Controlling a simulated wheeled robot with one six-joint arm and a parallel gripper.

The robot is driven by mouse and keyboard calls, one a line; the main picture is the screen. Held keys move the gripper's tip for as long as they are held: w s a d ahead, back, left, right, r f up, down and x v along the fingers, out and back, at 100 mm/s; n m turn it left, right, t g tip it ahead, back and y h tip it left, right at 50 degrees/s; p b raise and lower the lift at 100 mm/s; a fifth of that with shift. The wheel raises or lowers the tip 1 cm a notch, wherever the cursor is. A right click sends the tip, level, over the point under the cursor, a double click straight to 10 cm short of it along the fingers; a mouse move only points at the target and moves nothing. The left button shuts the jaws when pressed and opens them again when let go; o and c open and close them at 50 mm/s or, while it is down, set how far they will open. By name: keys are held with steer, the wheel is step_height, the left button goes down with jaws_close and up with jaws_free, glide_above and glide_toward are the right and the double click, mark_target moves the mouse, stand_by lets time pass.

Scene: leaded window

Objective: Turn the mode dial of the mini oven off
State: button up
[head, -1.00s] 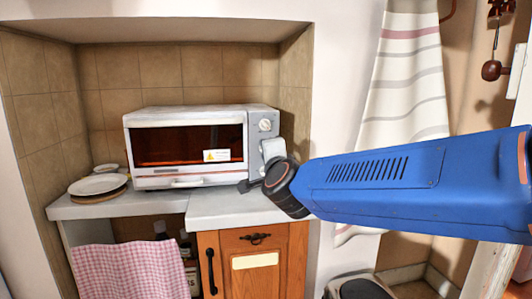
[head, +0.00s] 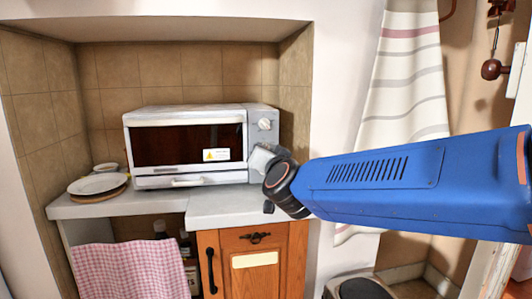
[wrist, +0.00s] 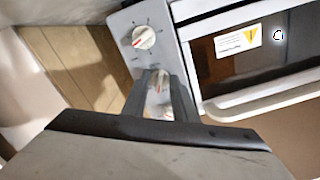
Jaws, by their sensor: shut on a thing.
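The mini oven (head: 180,116) stands on the counter in the tiled niche, its door shut and its window (head: 175,146) dark. Its control panel is on the right side of the front. The upper dial (head: 264,124) is free; in the wrist view this white knob (wrist: 144,37) has a red pointer line. The lower dial (wrist: 159,88) sits between the two fingers of my gripper (wrist: 160,93), which is shut on it. In the head view, my gripper (head: 262,158) covers the lower part of the panel and hides that dial. No label naming the dials is readable.
A stack of plates (head: 97,183) sits on the counter left of the oven. A pink checked cloth (head: 130,270) hangs below it. A wooden cabinet (head: 280,265) is under the right counter (head: 235,210). A striped curtain (head: 405,90) hangs behind my arm.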

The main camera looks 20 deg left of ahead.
steer(key=n, duration=0.5)
steer(key=shift+f, duration=0.2)
steer(key=shift+n, duration=0.4)
steer(key=o, duration=1)
steer(key=shift+r, duration=0.1)
steer(key=v, duration=1.7)
steer(key=shift+s, duration=0.2)
steer(key=shift+d, duration=0.1)
